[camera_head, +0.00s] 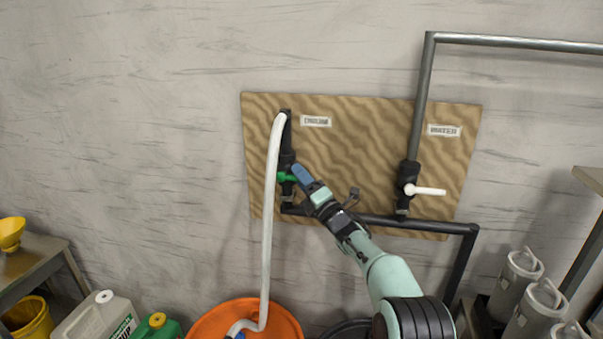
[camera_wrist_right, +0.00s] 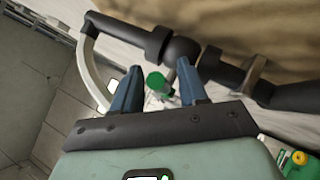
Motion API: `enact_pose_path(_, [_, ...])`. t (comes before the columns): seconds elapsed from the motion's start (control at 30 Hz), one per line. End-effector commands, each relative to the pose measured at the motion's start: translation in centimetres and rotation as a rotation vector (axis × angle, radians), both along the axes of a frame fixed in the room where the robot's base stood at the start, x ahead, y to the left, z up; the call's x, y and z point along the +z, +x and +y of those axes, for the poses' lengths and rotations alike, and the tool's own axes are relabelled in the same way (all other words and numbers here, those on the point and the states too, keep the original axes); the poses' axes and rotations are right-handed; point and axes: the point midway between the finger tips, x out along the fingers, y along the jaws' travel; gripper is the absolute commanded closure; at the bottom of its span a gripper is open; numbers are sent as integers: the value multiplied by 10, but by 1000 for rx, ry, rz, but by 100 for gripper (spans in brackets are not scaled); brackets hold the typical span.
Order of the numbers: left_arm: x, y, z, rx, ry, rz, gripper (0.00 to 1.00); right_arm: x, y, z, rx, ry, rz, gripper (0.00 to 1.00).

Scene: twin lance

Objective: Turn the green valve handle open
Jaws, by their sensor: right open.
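The green valve handle (camera_head: 284,177) sits on the black valve under the "ENZYM"-like label, on the left of the wooden board. It points left in the head view, and my right gripper partly covers that area. My right gripper (camera_head: 299,172) is at the valve, its blue fingers close to the handle. In the right wrist view, the gripper (camera_wrist_right: 160,74) is open. The green handle's round end (camera_wrist_right: 156,82) shows between the two fingers, with the black pipe behind it. I cannot tell whether a finger touches it. My left gripper is not in view.
A white hose (camera_head: 269,220) hangs just left of the valve into an orange tub (camera_head: 285,315). A second valve with a white handle (camera_head: 430,191) is on the right, below the "WATER" label (camera_head: 443,131). Black pipe (camera_head: 430,226) runs along the board's bottom. Grey cylinders (camera_head: 519,275) stand lower right.

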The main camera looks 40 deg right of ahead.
Motion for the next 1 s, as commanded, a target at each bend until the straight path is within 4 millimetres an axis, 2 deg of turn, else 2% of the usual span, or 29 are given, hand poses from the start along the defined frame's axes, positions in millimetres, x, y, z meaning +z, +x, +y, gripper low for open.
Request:
enact_pose_path(0.23, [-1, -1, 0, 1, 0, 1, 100, -2, 1, 0, -1, 0, 2, 57])
enact_pose_path(0.27, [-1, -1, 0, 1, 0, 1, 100, -2, 1, 0, -1, 0, 2, 61])
enact_pose_path(0.3, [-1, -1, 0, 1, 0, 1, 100, -2, 1, 0, -1, 0, 2, 74])
enact_pose_path(0.37, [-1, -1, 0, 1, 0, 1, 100, -1, 1, 0, -1, 0, 2, 93])
enact_pose_path(0.4, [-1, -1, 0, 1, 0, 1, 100, -1, 1, 0, -1, 0, 2, 100])
enact_pose_path(0.77, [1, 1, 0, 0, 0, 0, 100, 2, 1, 0, -1, -24, 28, 100])
enact_pose_path(1.0, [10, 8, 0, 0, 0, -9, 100, 13, 2, 0, -2, -110, 129, 100])
